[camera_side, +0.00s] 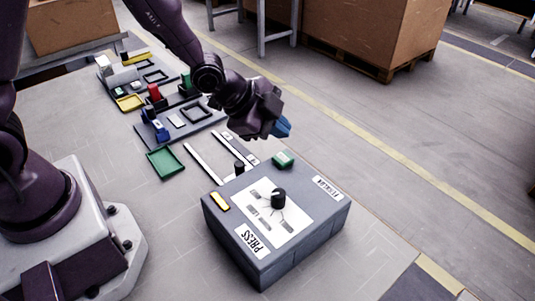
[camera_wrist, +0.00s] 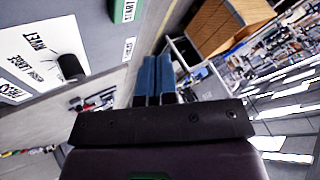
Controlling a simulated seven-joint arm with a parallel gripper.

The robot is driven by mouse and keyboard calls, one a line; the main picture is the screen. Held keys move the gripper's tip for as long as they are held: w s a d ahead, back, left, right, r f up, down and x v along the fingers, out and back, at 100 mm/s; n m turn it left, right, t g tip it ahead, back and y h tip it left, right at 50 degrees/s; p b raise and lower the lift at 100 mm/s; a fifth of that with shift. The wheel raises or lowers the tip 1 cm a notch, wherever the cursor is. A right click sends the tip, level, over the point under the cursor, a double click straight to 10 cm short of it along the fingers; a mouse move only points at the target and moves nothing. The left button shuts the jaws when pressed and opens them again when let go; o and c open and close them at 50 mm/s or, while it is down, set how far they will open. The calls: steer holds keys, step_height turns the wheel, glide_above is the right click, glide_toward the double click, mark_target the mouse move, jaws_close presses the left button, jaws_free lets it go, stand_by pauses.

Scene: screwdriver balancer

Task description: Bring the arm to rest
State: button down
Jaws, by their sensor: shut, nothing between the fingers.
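My gripper (camera_side: 283,127) hangs in the air above and behind the grey control box, near its far edge, apart from it. Its blue fingers are together and empty; they also show in the wrist view (camera_wrist: 154,78). The grey box (camera_side: 290,262) stands on the table with a black knob (camera_side: 278,197) on a white labelled panel. A green button (camera_side: 283,160) is at its far edge and a yellow piece (camera_side: 219,201) at its left edge. In the wrist view the green part (camera_wrist: 124,10) and black knob (camera_wrist: 70,66) lie to the left of the fingers.
Behind the box lie pale strips (camera_side: 205,165), a green tray (camera_side: 166,162) and dark fixture boards (camera_side: 184,122) with small coloured parts. A large carton on a pallet (camera_side: 355,35) stands on the floor at the back. The space to the right of the box is clear.

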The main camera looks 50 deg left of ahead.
steer(key=s+a+n+g, duration=0.1)
steer(key=s+a+f+n+y, duration=0.1)
steer(key=s, duration=0.1)
steer(key=shift+s+a+n+g+y, duration=0.15)
steer(key=shift+a+n+g+y, duration=0.15)
steer(key=shift+a+g, duration=0.1)
steer(key=s+a+r+n+y, duration=0.1)
steer(key=s+a+r+n, duration=0.2)
steer(key=s+r+n, duration=0.2)
steer(key=s+a+r+n, duration=0.4)
steer(key=s+r+n, duration=0.1)
steer(key=s+r, duration=0.7)
steer(key=shift+s+r+y, duration=0.15)
steer(key=shift+r+y, duration=0.25)
steer(key=shift+r, duration=0.7)
stand_by(4.5)
